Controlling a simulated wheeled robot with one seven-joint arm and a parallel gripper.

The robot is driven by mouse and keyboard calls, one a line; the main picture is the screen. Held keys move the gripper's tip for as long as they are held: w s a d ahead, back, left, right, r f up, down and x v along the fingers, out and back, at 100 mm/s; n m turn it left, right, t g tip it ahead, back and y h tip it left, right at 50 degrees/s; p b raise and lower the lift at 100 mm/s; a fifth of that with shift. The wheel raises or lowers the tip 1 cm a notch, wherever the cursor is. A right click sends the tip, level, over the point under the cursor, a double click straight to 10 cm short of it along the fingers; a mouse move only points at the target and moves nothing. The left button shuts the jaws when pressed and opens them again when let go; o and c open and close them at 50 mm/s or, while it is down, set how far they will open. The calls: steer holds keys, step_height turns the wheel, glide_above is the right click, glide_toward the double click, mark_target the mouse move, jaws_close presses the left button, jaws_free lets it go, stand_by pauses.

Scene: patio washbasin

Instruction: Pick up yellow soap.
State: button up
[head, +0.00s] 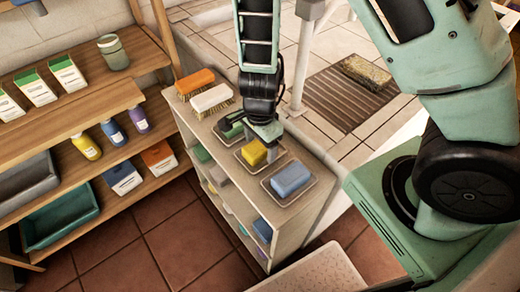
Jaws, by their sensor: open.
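The yellow soap (251,154) sits in a small tray (273,163) on top of the narrow shelf unit, the middle one of three soap trays. My gripper (264,143) points down right at the yellow soap, its fingers beside or just above the soap's back right side. It is open; whether a finger touches the soap cannot be told. The gripper hides part of the soap's far side. A blue soap (291,178) lies in the nearer tray. A green soap (231,130) lies in the farther tray, partly hidden by my gripper.
An orange brush (195,82) and a white brush (212,99) stand at the back of the unit's top. More soaps fill its lower shelves. A wooden rack (75,118) with boxes, bottles and tubs stands left. A brown slatted mat (346,95) lies behind.

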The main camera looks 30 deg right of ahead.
mark_target(260, 145)
steer(key=c, duration=1.3)
steer(key=shift+r, duration=0.1)
step_height(260, 145, up, 10)
steer(key=p, duration=0.4)
